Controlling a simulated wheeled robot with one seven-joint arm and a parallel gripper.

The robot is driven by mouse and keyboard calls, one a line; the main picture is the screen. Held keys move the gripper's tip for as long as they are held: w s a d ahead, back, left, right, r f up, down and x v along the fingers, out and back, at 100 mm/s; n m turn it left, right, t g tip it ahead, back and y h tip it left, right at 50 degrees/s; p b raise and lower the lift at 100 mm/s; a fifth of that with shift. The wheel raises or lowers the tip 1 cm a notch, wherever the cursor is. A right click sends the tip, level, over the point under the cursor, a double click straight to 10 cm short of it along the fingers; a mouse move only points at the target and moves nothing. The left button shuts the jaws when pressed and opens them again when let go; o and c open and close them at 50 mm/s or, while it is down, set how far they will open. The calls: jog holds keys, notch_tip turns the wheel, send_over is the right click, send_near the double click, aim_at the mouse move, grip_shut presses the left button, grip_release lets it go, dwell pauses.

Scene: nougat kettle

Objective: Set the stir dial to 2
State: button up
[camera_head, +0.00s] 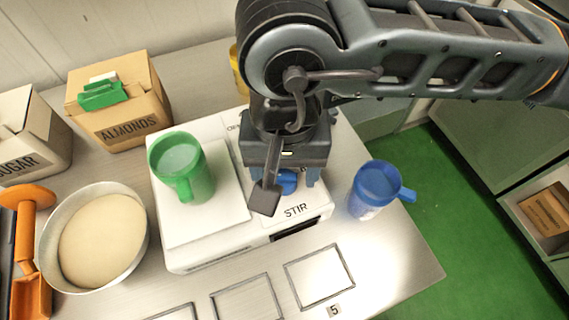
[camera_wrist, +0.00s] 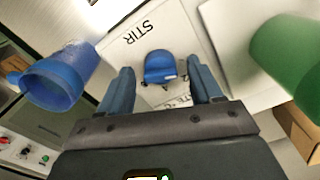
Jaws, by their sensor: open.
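The blue stir dial (camera_head: 287,182) sits on the white machine (camera_head: 220,252), just above the printed word STIR. In the wrist view the dial (camera_wrist: 160,67) shows from above as a round blue knob with a raised grip. My gripper (camera_head: 290,180) is above the dial, pointing down. Its two blue-grey fingers (camera_wrist: 162,82) are apart, one on each side of the dial, with visible space between them and it. I cannot tell how deep the fingertips reach. The dial's number marks are not readable, so its setting cannot be told.
A green mug (camera_head: 181,170) stands on the machine's left part. A blue mug (camera_head: 375,190) stands on the table close to the right. A bowl (camera_head: 137,255) of pale contents, an almonds box (camera_head: 130,128) and a sugar box (camera_head: 40,150) are at left. Empty square frames (camera_head: 320,276) lie in front.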

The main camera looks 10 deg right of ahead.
jog(key=c, duration=1.1)
jog(key=shift+o, duration=0.2)
jog(key=b, duration=0.2)
jog(key=shift+f+m+b, duration=0.25)
jog(key=shift+m+b, duration=0.15)
jog(key=m+b, duration=0.1)
jog(key=b, duration=0.3)
jog(key=shift+f, duration=0.15)
jog(key=m+b, duration=0.3)
jog(key=b, duration=0.3)
jog(key=shift+m, duration=0.4)
jog(key=m+b, duration=0.1)
jog(key=b, duration=0.1)
jog(key=m+b, duration=0.2)
jog(key=shift+r, duration=0.35)
